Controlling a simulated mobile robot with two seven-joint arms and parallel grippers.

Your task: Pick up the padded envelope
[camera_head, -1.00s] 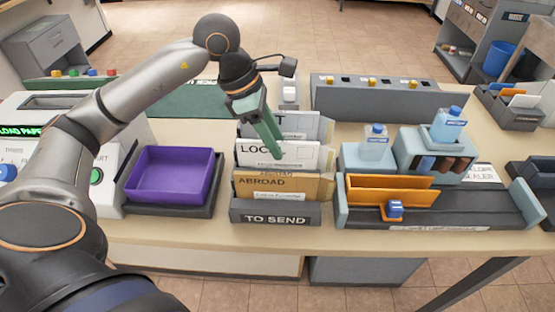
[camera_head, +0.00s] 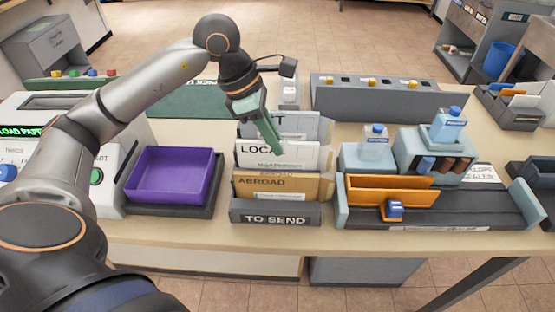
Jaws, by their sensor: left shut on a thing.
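My left gripper (camera_head: 270,135) reaches down from above into the sorter of upright mail slots. It is shut, with its green fingertips at the white mail marked LOCAL (camera_head: 247,150). It appears to grip an envelope there, but the fingers hide the held edge. A tan, padded-looking envelope (camera_head: 300,187) stands upright in the slot in front, marked ABROAD. I cannot tell for sure which piece is between the fingers. The dark TO SEND front (camera_head: 275,219) of the sorter hides the lower part of the mail. My right gripper is not in view.
A purple tray (camera_head: 165,197) stands left of the sorter. A grey box with several buttons (camera_head: 375,103) stands behind. The table's front strip is clear.

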